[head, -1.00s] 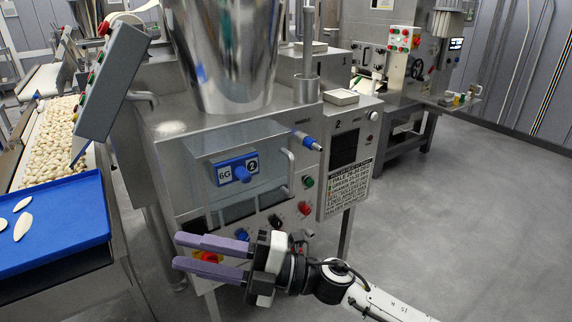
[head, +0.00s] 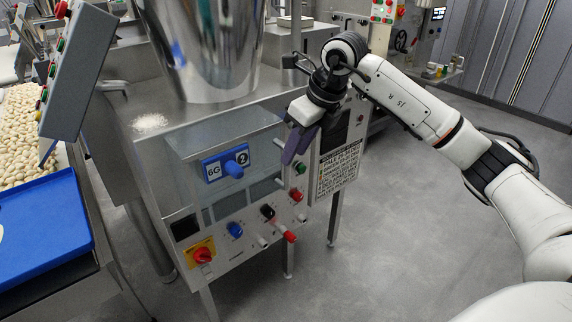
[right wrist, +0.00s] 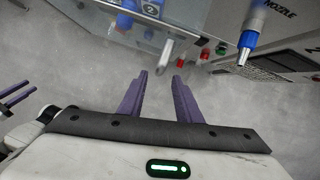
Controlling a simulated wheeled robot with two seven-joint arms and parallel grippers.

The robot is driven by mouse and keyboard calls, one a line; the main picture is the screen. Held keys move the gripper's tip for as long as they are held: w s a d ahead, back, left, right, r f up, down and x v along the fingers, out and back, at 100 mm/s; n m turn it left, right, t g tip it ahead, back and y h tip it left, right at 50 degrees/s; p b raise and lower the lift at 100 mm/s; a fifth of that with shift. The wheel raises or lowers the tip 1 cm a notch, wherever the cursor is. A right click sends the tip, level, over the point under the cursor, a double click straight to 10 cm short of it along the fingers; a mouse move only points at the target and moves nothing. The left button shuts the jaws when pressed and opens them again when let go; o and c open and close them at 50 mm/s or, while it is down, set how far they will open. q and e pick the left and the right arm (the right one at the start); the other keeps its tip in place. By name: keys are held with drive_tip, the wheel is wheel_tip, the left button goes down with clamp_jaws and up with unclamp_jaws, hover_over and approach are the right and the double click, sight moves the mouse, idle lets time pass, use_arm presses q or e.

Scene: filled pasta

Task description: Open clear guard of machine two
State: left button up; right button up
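The clear guard (head: 190,142) is a see-through box on the front of the steel machine, below the hopper. It looks closed. Behind it is a blue "6G 2" plate with a knob (head: 233,168). My left gripper (right wrist: 22,93) shows only in the right wrist view, at the left edge, fingers apart.
A blue-tipped nozzle (right wrist: 247,42) juts out right of the handle in the right wrist view. Knobs and a red emergency button (head: 203,255) sit below the guard. A label panel (head: 338,170) stands close right. A blue tray (head: 45,235) is at left.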

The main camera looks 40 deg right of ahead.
sight(287, 184)
drive_tip(key=x, duration=0.6)
drive_tip(key=shift+w+a+f, duration=0.1)
drive_tip(key=shift+f, duration=0.15)
drive_tip(key=shift+c, duration=0.3)
clamp_jaws()
